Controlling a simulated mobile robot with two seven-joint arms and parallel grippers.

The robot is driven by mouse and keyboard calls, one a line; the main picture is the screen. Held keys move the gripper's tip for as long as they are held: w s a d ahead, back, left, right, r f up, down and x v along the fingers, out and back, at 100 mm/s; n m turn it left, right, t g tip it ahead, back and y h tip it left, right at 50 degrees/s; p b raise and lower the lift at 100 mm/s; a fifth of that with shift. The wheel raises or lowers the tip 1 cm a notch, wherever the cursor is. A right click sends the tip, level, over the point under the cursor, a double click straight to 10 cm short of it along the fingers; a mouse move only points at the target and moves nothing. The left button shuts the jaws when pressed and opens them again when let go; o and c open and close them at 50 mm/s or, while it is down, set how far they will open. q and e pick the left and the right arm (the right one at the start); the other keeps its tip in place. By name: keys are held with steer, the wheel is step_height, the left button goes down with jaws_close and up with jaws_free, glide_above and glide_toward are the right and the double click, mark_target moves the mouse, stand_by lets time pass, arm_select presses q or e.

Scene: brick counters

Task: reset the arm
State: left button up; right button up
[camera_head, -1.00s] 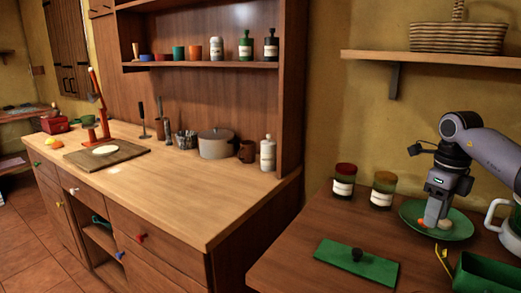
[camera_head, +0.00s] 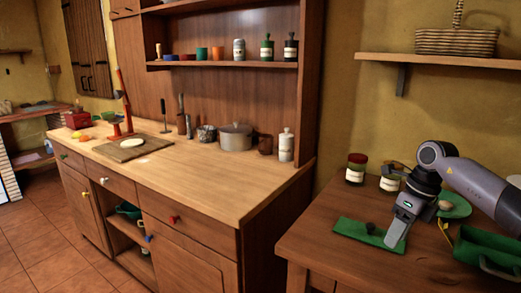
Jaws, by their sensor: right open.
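My right gripper (camera_head: 398,238) hangs from the arm (camera_head: 478,184) that comes in from the right. It is above the right counter (camera_head: 340,262), in front of the green plate and near the right end of the green lid (camera_head: 352,232) with its dark knob. I see nothing held in it. The green plate (camera_head: 461,206) is partly hidden behind the gripper, with a small pale round item (camera_head: 445,205) on it. My left gripper is out of view.
A green box (camera_head: 487,248) is at the right. A shelf with a basket (camera_head: 456,42) is above. The left wooden counter (camera_head: 200,186) has much bare surface.

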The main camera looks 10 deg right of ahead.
steer(key=a+f+y, duration=0.1)
steer(key=a, duration=0.2)
steer(key=a+f+y, duration=0.1)
steer(key=a+f, duration=0.1)
steer(key=a, duration=0.1)
steer(key=a+f+y, duration=0.1)
steer(key=a+f, duration=0.1)
steer(key=a, duration=0.1)
steer(key=shift+s+n, duration=0.1)
steer(key=shift+n, duration=0.2)
steer(key=s+a+f+m+t+y+p, duration=0.1)
steer(key=s+a+m+t+y, duration=0.1)
steer(key=a+m+y, duration=0.35)
steer(key=s+a+m+t+y, duration=0.2)
steer(key=s+a+t+y, duration=0.1)
steer(key=a, duration=0.5)
steer(key=s+a+f+m+t+y+p, duration=0.1)
steer(key=s+a+m+t+y, duration=0.1)
steer(key=a+m+y, duration=0.35)
steer(key=s+d+f+m+t+h, duration=0.1)
steer(key=s+d+f+m+h, duration=0.4)
steer(key=m, duration=0.8)
steer(key=s+d+f+m+t+h, duration=0.2)
steer(key=s+d+f+m+h, duration=0.4)
steer(key=s+f+m+h, duration=0.6)
steer(key=s+m+p, duration=0.1)
steer(key=m, duration=0.1)
steer(key=shift+s+f+m, duration=0.3)
steer(key=shift+f, duration=0.05)
steer(key=shift+d, duration=0.1)
